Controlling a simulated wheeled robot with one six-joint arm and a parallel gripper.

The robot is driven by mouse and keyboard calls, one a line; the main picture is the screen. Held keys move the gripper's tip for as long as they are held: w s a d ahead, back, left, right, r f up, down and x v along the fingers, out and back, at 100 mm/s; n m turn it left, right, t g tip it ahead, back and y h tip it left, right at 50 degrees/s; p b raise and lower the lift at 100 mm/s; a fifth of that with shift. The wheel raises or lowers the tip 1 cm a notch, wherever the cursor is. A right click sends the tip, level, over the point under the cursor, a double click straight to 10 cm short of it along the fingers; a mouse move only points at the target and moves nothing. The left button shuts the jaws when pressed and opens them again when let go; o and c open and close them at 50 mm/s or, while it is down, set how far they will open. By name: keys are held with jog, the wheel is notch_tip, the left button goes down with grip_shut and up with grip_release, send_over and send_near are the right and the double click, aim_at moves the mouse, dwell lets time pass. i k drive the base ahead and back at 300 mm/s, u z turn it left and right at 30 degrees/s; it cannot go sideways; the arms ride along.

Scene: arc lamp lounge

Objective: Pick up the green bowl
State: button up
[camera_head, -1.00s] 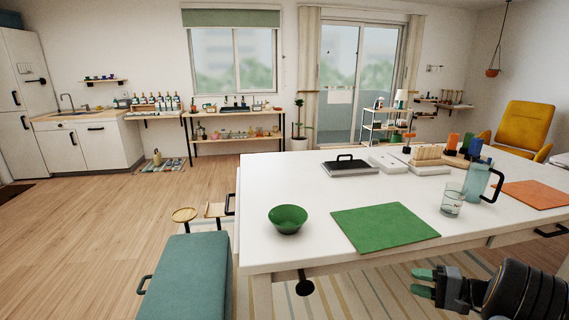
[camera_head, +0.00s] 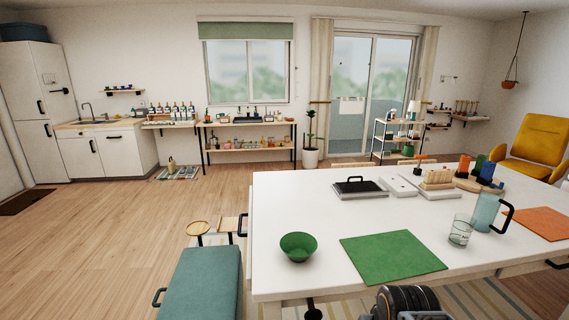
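The green bowl (camera_head: 298,247) stands upright on the white table (camera_head: 330,215), near its front left corner. It looks empty. A dark part of my arm shows at the bottom edge of the view, in front of the table and to the right of the bowl. My gripper's fingers are out of the picture, so their state is hidden.
A flat green mat (camera_head: 393,257) lies right of the bowl. A glass (camera_head: 461,230), a pitcher (camera_head: 485,212) and an orange mat (camera_head: 541,223) are farther right. A black-handled tray (camera_head: 360,188) lies behind. A teal bench (camera_head: 205,284) stands left of the table.

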aim_at(298, 247)
jog(key=k, duration=1.25)
jog(key=u, duration=0.8)
jog(key=i, duration=1.75)
jog(key=z, duration=0.3)
